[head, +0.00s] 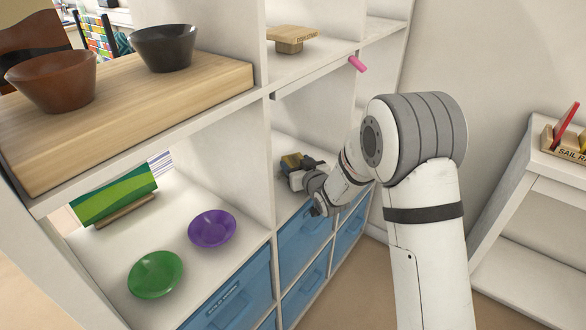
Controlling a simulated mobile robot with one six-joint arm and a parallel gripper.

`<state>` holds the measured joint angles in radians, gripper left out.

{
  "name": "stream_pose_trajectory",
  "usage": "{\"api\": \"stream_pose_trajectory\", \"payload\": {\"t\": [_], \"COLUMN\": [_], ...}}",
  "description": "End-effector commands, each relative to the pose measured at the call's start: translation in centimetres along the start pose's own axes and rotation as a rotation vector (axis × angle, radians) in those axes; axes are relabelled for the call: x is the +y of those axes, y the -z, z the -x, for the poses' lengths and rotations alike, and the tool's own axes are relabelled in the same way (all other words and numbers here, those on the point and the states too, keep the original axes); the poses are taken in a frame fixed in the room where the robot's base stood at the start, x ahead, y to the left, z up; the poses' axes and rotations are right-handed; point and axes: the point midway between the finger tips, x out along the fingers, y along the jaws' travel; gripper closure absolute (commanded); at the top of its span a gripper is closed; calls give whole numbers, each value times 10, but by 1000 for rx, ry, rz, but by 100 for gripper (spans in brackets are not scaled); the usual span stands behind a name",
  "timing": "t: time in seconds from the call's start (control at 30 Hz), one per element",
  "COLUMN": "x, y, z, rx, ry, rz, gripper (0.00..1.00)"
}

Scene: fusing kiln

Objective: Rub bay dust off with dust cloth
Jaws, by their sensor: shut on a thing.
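My gripper (298,171) reaches into the middle bay of the white shelf unit, just above its board. It is shut on a small mustard-yellow item, which looks like the dust cloth (291,161). The item is small in the picture, and my gripper and wrist cover part of it. I cannot tell whether it touches the bay board (284,205). No dust can be made out on the board from here.
A divider (247,165) stands left of my gripper. Above are a wooden stand (291,37) and a pink stick (357,64). Blue drawers (303,243) sit below.

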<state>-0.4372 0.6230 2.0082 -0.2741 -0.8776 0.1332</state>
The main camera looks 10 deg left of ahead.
Motion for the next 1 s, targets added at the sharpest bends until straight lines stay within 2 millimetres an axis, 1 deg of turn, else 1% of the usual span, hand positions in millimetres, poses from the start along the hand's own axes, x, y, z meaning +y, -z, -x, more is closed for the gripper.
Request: {"api": "stream_pose_trajectory", "payload": {"t": [0.03, 0.13, 0.4, 0.53, 0.77, 1.0], "x": [3, 8, 28, 34, 32, 18], "y": [-3, -3, 0, 2, 4, 0], "z": [0, -3, -15, -18, -17, -10], "rx": [-6, -7, -7, -6, -7, -5], "ry": [-3, -4, -4, -4, -2, 0], "rz": [-1, -1, 0, -2, -1, 0], "gripper": [63, 63, 63, 63, 63, 63]}}
